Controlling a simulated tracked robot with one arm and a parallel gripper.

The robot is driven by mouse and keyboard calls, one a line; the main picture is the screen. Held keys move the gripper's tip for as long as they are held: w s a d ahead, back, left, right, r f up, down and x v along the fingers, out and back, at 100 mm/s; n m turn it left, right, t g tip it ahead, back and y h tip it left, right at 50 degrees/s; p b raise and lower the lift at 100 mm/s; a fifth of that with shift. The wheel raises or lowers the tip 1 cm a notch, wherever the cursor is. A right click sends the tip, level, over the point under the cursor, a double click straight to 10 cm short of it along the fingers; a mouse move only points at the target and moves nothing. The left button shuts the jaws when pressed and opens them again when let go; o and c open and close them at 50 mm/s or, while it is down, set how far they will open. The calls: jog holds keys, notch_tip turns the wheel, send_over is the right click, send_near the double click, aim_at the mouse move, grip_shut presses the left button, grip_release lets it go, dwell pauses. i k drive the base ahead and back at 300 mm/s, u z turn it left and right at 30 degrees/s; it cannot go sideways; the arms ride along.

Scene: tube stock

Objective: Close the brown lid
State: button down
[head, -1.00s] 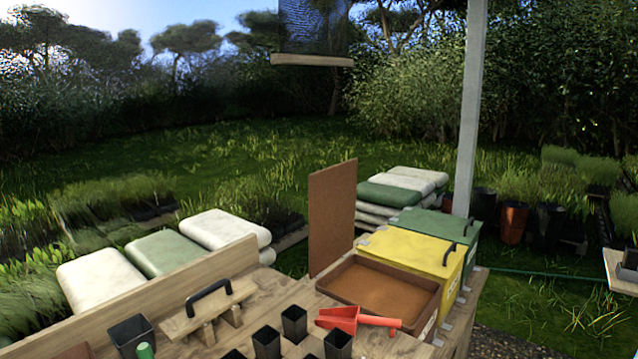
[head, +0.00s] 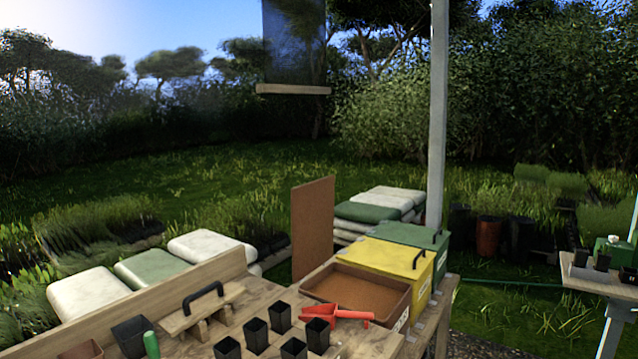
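The brown lid (head: 312,226) stands upright, swung open at the left side of a brown bin (head: 403,319). The bin is open at the top and filled with brown soil (head: 358,288). A red scoop (head: 337,314) lies on the bench in front of the bin, its handle pointing right. My gripper is not in this view, so its state is hidden.
Behind the brown bin are a shut yellow bin (head: 383,257) and a shut green bin (head: 411,236). Several black pots (head: 255,334) and a wooden tool with a black handle (head: 202,308) are on the wooden bench. A grey post (head: 437,120) rises behind the bins.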

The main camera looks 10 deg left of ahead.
aim_at(312, 203)
jog(key=z, duration=0.4)
jog(key=i, duration=2)
jog(key=u, duration=0.5)
